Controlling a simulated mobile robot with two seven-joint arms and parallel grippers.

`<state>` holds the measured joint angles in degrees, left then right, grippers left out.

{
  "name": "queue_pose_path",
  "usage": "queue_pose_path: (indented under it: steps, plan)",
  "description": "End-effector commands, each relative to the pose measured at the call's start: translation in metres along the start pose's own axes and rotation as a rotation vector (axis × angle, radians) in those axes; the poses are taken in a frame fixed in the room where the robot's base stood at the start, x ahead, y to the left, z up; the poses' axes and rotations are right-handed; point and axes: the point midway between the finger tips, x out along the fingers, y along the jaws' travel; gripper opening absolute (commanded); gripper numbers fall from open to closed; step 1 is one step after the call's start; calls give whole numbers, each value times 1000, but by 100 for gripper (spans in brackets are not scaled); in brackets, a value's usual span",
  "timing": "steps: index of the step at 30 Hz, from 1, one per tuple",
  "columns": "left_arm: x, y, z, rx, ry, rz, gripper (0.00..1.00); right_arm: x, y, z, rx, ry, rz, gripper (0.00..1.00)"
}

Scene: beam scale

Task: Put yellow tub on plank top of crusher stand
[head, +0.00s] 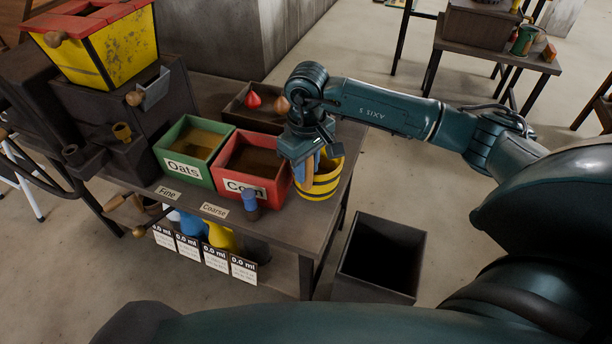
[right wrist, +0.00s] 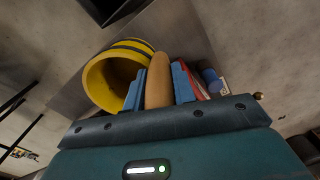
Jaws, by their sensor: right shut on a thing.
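The yellow tub (head: 322,182), with dark bands, is at the right end of the wooden table. In the right wrist view, the gripper's blue fingers (right wrist: 157,88) are shut on a tan wooden handle (right wrist: 158,82) against the side of the tub (right wrist: 112,78). The tub's open mouth shows there and looks empty. I cannot tell whether the tub's bottom touches the table. The crusher, with its yellow and red hopper (head: 108,50), stands at the left. My left gripper is not in view.
A green Oats bin (head: 196,150) and a red Corn bin (head: 252,165) stand left of the tub on the table (head: 232,207). A brown tray (head: 232,112) with red and brown pieces is behind. A dark open bin (head: 380,258) stands on the floor at the right.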

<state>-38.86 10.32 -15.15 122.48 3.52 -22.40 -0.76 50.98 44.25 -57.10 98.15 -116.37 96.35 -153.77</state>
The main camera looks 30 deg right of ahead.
Motion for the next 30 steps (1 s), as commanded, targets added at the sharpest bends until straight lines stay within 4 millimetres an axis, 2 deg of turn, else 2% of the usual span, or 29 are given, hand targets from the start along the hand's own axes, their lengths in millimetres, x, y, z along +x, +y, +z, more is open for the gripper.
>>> queue_pose_path:
  steps: [4,11,22,23,30]
  plan:
    - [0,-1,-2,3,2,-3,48,10,0,0,2,1,0,0]
    - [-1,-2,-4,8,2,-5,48,39,0,0,1,1,1,0]
    - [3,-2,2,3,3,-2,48,45,1,0,1,4,2,0]
    - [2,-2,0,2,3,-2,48,44,0,0,1,2,1,28]
    - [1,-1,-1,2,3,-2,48,44,0,0,1,1,1,48]
